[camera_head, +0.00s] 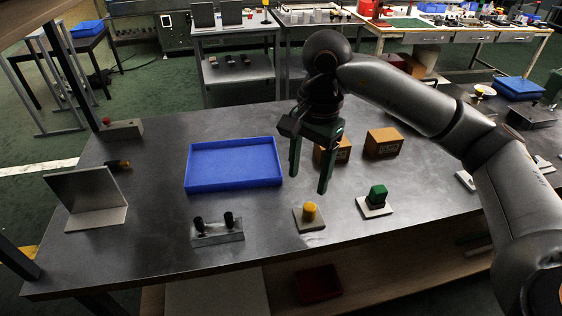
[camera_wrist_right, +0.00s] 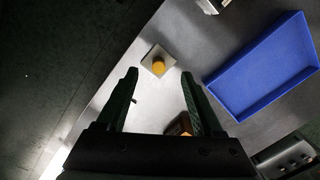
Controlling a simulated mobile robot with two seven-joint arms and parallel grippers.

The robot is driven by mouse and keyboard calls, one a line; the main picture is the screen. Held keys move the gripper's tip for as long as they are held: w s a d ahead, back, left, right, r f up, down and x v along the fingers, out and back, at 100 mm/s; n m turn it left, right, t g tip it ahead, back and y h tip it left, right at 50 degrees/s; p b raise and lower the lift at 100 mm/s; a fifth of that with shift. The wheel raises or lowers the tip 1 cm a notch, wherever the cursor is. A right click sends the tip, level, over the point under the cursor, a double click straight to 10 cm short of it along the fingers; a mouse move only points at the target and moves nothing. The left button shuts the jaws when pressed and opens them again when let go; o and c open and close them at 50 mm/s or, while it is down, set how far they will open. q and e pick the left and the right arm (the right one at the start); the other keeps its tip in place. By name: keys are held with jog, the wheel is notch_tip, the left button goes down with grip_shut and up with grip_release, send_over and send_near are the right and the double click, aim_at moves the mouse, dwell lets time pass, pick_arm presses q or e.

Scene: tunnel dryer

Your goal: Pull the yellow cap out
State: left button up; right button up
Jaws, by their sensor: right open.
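The yellow cap (camera_head: 309,211) sits upright on a small pale square base (camera_head: 311,224) near the front edge of the table. In the right wrist view the yellow cap (camera_wrist_right: 158,66) shows on its base, ahead of the fingertips and between their lines. My right gripper (camera_head: 308,183) is open and empty, with its fingers pointing down, above the table and apart from the cap. It also shows in the right wrist view (camera_wrist_right: 159,73) with both fingers spread wide. My left gripper is in neither view.
A green block on a pale base (camera_head: 377,196) stands right of the cap. Left are a holder with two black knobs (camera_head: 217,231) and a blue tray (camera_head: 234,184). Two brown boxes (camera_head: 383,143) stand behind. A grey angled plate (camera_head: 88,196) stands at the table's left.

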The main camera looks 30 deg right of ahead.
aim_at(310, 207)
jog(key=shift+h, duration=0.5)
jog(key=f, duration=0.4)
jog(key=d+f, duration=0.1)
jog(key=f, duration=0.6)
jog(key=shift+w+d+f, duration=0.3)
grip_shut()
dwell(0.5)
